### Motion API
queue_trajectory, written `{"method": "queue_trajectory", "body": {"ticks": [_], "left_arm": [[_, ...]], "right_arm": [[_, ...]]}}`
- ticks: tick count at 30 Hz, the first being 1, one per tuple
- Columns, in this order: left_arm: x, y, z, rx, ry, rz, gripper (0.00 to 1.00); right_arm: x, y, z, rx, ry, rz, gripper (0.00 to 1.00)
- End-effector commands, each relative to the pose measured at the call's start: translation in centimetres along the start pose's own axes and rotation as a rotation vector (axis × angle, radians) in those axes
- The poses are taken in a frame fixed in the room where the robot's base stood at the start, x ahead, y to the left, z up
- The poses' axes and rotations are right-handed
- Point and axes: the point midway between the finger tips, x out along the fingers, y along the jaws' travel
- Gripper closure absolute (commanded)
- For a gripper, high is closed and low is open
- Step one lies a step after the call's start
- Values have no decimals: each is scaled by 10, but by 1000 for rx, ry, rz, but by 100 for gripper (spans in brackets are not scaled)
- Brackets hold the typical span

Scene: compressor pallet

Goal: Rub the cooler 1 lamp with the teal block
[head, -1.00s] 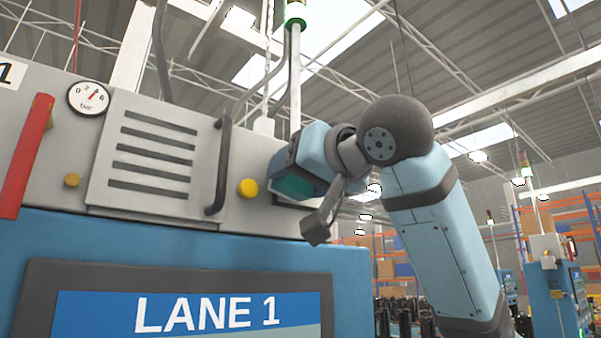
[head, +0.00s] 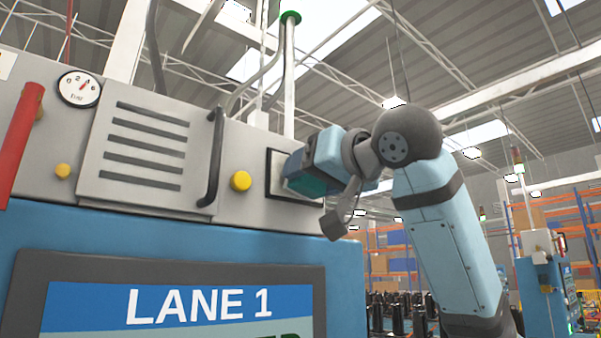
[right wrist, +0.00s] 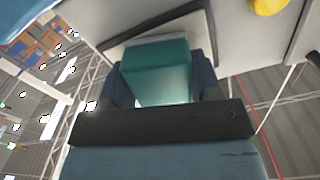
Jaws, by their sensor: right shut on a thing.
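My right gripper (head: 300,172) is shut on the teal block (head: 307,186), in front of the cabinet's upper right end. In the right wrist view the teal block (right wrist: 157,72) sits between the fingers, its far end close to a pale, dark-framed panel (right wrist: 190,42). That panel also shows in the head view (head: 275,172), partly hidden by the gripper. I cannot tell whether block and panel touch. No label marks the cooler 1 lamp; a green-topped stack light (head: 290,17) stands above the cabinet. My left gripper is not in view.
The grey and blue cabinet bears a LANE 1 screen (head: 200,305), a round gauge (head: 79,88), a black handle (head: 212,160), a yellow button (head: 241,181) and a red bar (head: 20,145).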

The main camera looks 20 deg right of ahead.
Motion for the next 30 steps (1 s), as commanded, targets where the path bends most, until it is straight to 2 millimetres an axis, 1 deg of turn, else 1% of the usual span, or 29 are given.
{"method": "queue_trajectory", "body": {"ticks": [5,15,18,24,30], "left_arm": [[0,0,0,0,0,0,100],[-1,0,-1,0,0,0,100],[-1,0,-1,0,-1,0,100],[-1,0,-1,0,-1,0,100],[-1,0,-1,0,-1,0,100]], "right_arm": [[0,6,-2,2,0,1,61],[2,34,-9,2,1,0,61],[3,40,-10,1,0,0,61],[5,39,-9,0,0,-1,61],[4,26,-6,-1,1,-2,61]]}}
